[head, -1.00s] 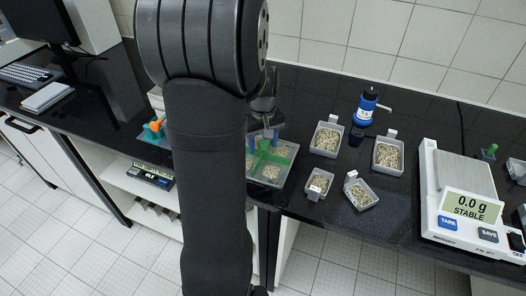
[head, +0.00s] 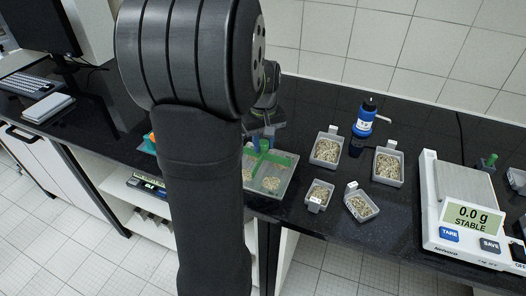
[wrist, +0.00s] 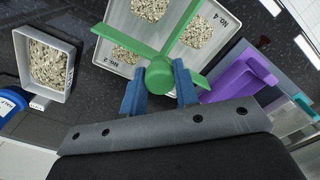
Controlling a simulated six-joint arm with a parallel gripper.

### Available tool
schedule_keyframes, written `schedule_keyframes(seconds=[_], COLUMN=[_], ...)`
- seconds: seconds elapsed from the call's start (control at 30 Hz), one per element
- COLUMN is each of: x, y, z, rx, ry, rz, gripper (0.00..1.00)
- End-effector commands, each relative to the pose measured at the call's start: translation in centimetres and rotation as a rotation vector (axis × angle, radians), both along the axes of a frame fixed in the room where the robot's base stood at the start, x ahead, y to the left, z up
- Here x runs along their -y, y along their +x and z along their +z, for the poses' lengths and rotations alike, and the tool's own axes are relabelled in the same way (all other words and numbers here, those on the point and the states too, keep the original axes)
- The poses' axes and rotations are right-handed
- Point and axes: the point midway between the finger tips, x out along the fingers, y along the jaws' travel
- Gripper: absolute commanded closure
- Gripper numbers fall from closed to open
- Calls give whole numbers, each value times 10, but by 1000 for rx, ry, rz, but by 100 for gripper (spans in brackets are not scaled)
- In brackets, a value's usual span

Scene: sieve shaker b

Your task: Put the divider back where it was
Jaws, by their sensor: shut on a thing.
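The divider is a green cross with a round knob (wrist: 160,76). In the head view the divider (head: 268,155) is over the square grey-white tray (head: 283,188). My gripper (wrist: 160,92) has blue fingers shut on the knob. In the wrist view the cross arms pass over the tray (wrist: 118,70) and between its grain piles, with labels such as NO. 2 and NO. 4 visible. I cannot tell whether the divider's lower edges touch the tray floor. In the head view my arm hides the tray's left side and part of my gripper.
Several small grain-filled pans, one of them (head: 326,149) close by, stand right of the tray. Behind them is a blue bottle (head: 366,117). The balance (head: 465,205) reads 0.0 g at the right. A purple piece (wrist: 240,78) lies beside the tray. The counter's front edge is near.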

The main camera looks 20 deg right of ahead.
Motion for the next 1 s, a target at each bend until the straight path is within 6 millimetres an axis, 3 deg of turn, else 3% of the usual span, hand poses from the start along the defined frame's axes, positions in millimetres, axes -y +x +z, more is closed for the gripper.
schedule_keyframes(seconds=[0.3,0.57,0.77,1.0], x=[37,53,74,126], y=[-67,-96,-82,-30], z=[43,63,71,78], rx=[1,0,-2,-2], ry=[-2,-1,0,1], rz=[-7,-4,-1,0], gripper=[100,100,100,100])
